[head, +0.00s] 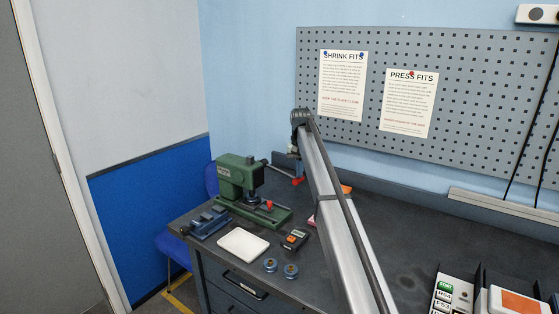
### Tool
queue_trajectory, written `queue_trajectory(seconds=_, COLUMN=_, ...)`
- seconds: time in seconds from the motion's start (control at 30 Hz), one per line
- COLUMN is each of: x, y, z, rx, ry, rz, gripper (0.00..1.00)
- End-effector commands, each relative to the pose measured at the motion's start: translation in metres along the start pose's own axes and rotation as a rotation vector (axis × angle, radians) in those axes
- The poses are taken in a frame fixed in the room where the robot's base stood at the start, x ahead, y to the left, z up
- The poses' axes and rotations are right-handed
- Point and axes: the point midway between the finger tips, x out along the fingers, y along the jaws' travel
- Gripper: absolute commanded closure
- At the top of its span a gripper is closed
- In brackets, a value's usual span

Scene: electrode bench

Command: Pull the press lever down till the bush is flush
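The green press (237,178) stands on the bench's left part. A dark lever-like rod (282,172) slants down to the right from its head to a red end (298,181). A small red piece (269,204) shows at the front of the press base. The bush is too small to make out under the ram. My arm reaches up from the bottom right, and what looks like my gripper (292,152) is small and dark, just above the red end, partly hidden by the arm. I cannot tell whether it touches the lever or is open or shut.
A blue vise-like fixture (206,222) and a white tray (243,243) sit left of and in front of the press. A small meter (295,239) and two blue rings (270,265) lie nearby. Labelled holders (443,294) stand at the right front. The bench right of my arm is mostly clear.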

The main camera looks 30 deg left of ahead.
Motion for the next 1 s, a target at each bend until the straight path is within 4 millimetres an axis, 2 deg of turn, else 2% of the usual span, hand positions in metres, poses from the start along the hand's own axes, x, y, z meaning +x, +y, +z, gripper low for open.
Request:
queue_trajectory(seconds=0.27, x=-0.004, y=0.0, z=0.0, rx=0.0, ry=-0.001, rz=0.0, gripper=1.0)
queue_trajectory(seconds=1.0, x=-0.051, y=0.001, z=0.0, rx=0.0, ry=-0.001, rz=0.0, gripper=1.0)
